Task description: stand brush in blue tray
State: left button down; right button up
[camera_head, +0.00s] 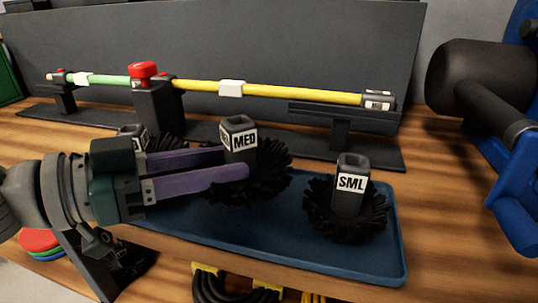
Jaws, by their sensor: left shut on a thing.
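A blue tray (398,245) lies on the wooden bench. A black bristle brush labelled MED (240,135) is upright at the tray's back middle; I cannot tell whether its bristles rest on the tray. My left gripper (237,164) reaches in from the left, its purple fingers shut on the MED brush below its label. A brush labelled SML (348,200) stands upright in the tray's right part. A third brush (135,133) is at the left, mostly hidden behind my left gripper. My right gripper is not in view.
A stand (155,105) with a red knob and a green and yellow rod (290,92) spans the bench behind the tray. A black roller on a blue frame (515,200) is at the right. Coiled black cables (235,290) are below the front edge. Stacked coloured discs (40,242) sit at the left.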

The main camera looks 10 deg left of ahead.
pick_arm(q)
notch_tip(320, 180, down, 3)
jog(key=shift+r+b, duration=0.1)
jog(key=shift+b, duration=0.45)
jog(key=shift+r, duration=0.15)
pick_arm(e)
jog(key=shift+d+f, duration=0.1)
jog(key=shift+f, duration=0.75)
pick_arm(q)
jog(key=shift+f, duration=0.2)
jog(key=c, duration=0.5)
grip_release()
jog(key=shift+r, duration=0.15)
jog(key=shift+s+a+r, duration=0.1)
jog(key=shift+s+a, duration=0.05)
jog(key=shift+a, duration=0.05)
jog(key=p+v, duration=0.2)
jog(key=v, duration=0.9)
jog(key=shift+s+a, duration=0.15)
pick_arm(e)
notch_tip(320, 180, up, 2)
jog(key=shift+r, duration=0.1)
pick_arm(q)
jog(key=shift+r, duration=0.1)
